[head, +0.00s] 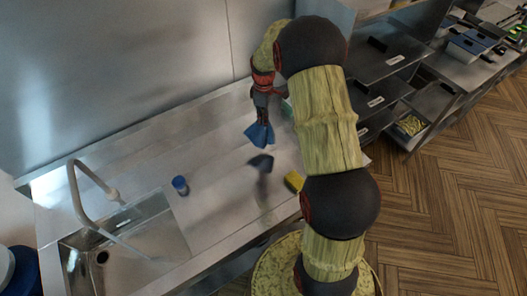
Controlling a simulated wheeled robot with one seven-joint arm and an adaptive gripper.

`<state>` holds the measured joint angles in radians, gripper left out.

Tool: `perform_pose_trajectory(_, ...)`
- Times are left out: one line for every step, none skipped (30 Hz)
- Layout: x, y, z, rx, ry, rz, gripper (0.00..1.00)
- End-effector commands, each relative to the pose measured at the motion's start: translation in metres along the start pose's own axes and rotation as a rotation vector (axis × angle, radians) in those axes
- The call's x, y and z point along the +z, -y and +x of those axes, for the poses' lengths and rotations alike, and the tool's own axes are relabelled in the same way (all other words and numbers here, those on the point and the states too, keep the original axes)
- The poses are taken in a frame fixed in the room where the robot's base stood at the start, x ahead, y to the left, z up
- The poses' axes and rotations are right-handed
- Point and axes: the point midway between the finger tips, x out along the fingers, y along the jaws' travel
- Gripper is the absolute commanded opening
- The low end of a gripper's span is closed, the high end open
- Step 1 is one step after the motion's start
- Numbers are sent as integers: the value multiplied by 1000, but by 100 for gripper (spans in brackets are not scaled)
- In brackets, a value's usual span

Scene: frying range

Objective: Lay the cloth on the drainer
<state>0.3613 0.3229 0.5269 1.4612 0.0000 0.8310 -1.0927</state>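My gripper (262,118) points down over the steel counter. A blue cloth (259,134) hangs from its fingertips, and the gripper looks shut on it. The cloth is folded or bunched and spreads towards its lower edge. A dark shape below it on the counter looks like a reflection of the gripper and cloth, so the cloth seems to be above the surface. I cannot clearly pick out a separate drainer. The bare steel counter (130,165) runs beside and behind the sink.
A sink (130,250) with a curved tap (85,170) is at the lower left. A small blue container (180,185) stands by the sink. A yellow sponge-like block (294,181) lies near the front edge. Dark shelves (385,65) stand at the right.

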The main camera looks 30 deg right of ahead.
Motion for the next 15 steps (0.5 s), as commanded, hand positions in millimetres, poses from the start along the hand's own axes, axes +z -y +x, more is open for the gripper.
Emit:
perform_pose_trajectory(0, 0, 0, 0, 0, 0, 0)
perform_pose_trajectory(0, 0, 0, 0, 0, 0, 0)
perform_pose_trajectory(0, 0, 0, 0, 0, 0, 0)
perform_pose_trajectory(0, 0, 0, 0, 0, 0, 0)
perform_pose_trajectory(0, 0, 0, 0, 0, 0, 0)
perform_pose_trajectory(0, 0, 0, 0, 0, 0, 0)
perform_pose_trajectory(0, 0, 0, 0, 0, 0, 0)
perform_pose_trajectory(0, 0, 0, 0, 0, 0, 0)
perform_pose_trajectory(0, 0, 0, 0, 0, 0, 0)
perform_pose_trajectory(0, 0, 0, 0, 0, 0, 0)
perform_pose_trajectory(-1, -1, 0, 1, 0, -1, 0)
perform_pose_trajectory(-2, -3, 0, 1, 0, -3, 0)
perform_pose_trajectory(-2, -4, 0, 1, -1, -6, 0)
perform_pose_trajectory(-4, -6, 0, 1, -1, -9, 0)
perform_pose_trajectory(-6, -10, 1, 1, 0, -14, 0)
